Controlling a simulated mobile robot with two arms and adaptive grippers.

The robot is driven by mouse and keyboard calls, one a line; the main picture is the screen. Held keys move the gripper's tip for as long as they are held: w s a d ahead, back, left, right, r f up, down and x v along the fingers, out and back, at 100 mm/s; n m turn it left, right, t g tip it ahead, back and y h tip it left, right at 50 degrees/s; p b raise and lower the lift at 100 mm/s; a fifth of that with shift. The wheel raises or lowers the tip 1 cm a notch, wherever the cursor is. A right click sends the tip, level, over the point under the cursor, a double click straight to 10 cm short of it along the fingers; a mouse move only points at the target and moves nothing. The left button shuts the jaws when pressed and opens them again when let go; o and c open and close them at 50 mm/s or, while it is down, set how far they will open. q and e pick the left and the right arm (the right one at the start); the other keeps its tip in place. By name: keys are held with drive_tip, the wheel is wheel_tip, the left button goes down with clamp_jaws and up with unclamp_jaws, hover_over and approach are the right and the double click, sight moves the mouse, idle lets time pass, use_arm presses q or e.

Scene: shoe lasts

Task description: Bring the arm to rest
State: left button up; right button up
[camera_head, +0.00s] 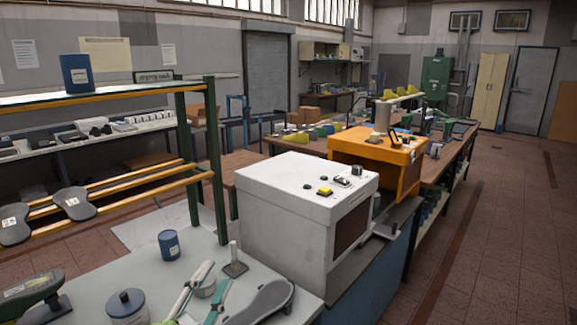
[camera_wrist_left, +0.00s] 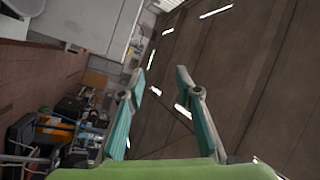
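My left gripper (camera_head: 213,275) comes up from the bottom edge of the head view, above the near grey bench. Its two pale and teal fingers stand apart and point upward. The left wrist view also shows the gripper (camera_wrist_left: 160,78) open, with nothing between its fingers, facing the roof and upper wall, tilted in the picture. My right gripper is in neither view.
On the near bench (camera_head: 140,270) are a blue can (camera_head: 169,245), a dark-lidded jar (camera_head: 127,305), a dark sole-shaped piece (camera_head: 262,303) and a small post. A white machine (camera_head: 290,215) stands right of it. A green-posted rack (camera_head: 214,160) rises behind. Floor is open at right.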

use_arm(q)
drive_tip(key=s+a+f+n+g+y, duration=0.2)
drive_tip(key=a+f+n+y, duration=0.15)
drive_tip(key=f, duration=0.25)
drive_tip(key=s+a+f+n+g+y, duration=0.2)
drive_tip(key=a+f+n, duration=0.15)
drive_tip(key=f, duration=0.25)
drive_tip(key=s+f+n+g, duration=0.3)
drive_tip(key=s+f+g, duration=0.3)
drive_tip(key=s+f, duration=0.45)
drive_tip(key=s+f+n+g, duration=0.3)
drive_tip(key=s+f+g, duration=0.4)
drive_tip(key=s, duration=0.6)
drive_tip(key=s+d+f+b, duration=0.1)
drive_tip(key=s+f, duration=0.2)
drive_tip(key=f, duration=2.7)
drive_tip(key=s+a+f+g+b, duration=0.1)
drive_tip(key=s+a+f, duration=0.2)
drive_tip(key=s+f, duration=1.2)
drive_tip(key=shift+s+f+m+g, duration=0.3)
drive_tip(key=shift+s+f+m, duration=0.1)
drive_tip(key=shift+s, duration=0.25)
